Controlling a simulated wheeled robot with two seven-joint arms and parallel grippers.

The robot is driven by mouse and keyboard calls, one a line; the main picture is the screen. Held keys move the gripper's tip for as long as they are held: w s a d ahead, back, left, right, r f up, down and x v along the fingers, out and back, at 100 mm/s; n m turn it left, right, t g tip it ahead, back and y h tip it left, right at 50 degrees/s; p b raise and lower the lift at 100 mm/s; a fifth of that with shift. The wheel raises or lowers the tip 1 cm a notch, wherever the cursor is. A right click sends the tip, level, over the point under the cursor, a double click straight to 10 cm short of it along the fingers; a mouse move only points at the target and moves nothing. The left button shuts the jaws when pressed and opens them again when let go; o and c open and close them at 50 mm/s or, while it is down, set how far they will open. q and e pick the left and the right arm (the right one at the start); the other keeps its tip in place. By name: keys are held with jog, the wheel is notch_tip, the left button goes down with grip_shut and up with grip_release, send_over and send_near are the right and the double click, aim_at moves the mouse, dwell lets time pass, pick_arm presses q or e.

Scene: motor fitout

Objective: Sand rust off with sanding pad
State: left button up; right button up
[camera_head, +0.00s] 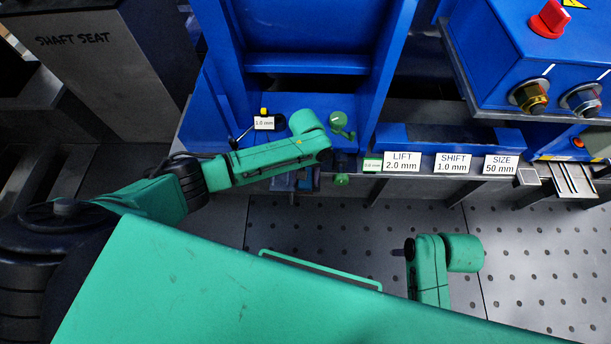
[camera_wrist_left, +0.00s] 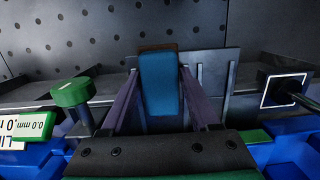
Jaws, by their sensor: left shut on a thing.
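My left gripper (camera_wrist_left: 160,78) is shut on a blue sanding pad (camera_wrist_left: 161,88) with a brown strip along its far edge. In the left wrist view the two purple-grey fingers press it from both sides. In the head view my left gripper (camera_head: 305,181) is small and partly hidden under its own green arm, at the front edge of the blue machine (camera_head: 375,88). I cannot make out any rust patch. Of my right arm only green links show at lower right in the head view; its gripper is out of view.
A green knob (camera_head: 338,118) and a small 1.0 mm label (camera_head: 264,123) stand near the left wrist. LIFT (camera_head: 402,162), SHIFT and SIZE labels line the ledge. A control box (camera_head: 535,60) with a red knob is at upper right. The perforated floor (camera_head: 540,240) is open.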

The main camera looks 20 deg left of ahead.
pick_arm(q)
jog(key=shift+r, duration=0.1)
jog(key=shift+f, duration=0.45)
dwell(0.4)
jog(key=shift+w, duration=0.1)
